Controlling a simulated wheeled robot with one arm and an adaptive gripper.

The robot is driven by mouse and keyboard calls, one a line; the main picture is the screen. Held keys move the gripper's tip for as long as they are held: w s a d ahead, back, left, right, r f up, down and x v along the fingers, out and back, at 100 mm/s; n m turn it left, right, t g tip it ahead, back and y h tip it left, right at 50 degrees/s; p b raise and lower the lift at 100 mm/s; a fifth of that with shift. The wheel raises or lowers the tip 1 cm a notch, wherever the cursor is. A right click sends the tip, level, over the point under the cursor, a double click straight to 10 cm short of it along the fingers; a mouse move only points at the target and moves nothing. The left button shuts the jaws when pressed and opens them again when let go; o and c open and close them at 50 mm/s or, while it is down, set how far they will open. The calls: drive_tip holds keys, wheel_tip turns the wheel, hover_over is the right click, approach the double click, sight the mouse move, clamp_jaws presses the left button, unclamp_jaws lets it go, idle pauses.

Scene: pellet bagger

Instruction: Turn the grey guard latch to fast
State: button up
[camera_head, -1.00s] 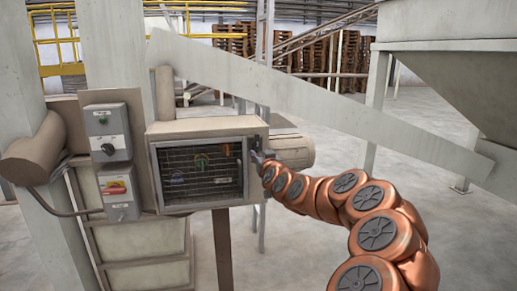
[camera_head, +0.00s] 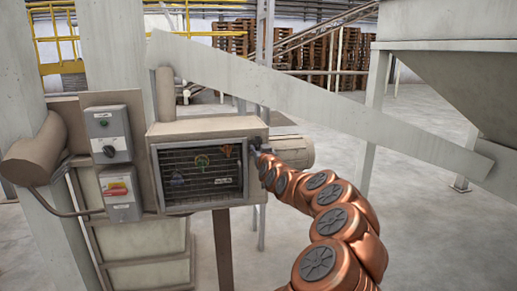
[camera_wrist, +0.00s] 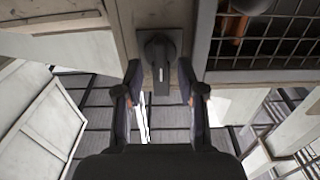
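The grey guard latch (camera_wrist: 160,62) is a dark grey turn handle with a pale line on it. It is mounted on a beige frame beside a mesh guard in the wrist view. My gripper (camera_wrist: 160,70) is open, with one fingertip on each side of the handle and a visible gap on both sides. In the head view my gripper (camera_head: 257,151) is small, at the right edge of the guard box (camera_head: 205,126), and the latch is hard to make out there. I see no lettering by the latch.
The wire mesh guard (camera_head: 170,192) covers the box front, with coloured parts behind it. A sloping beam (camera_head: 300,90) passes above.

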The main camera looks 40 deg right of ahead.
drive_tip(key=shift+w+d+f, duration=0.1)
drive_tip(key=shift+w+d, duration=0.1)
drive_tip(key=shift+w, duration=0.25)
drive_tip(key=shift+c, duration=0.4)
clamp_jaws()
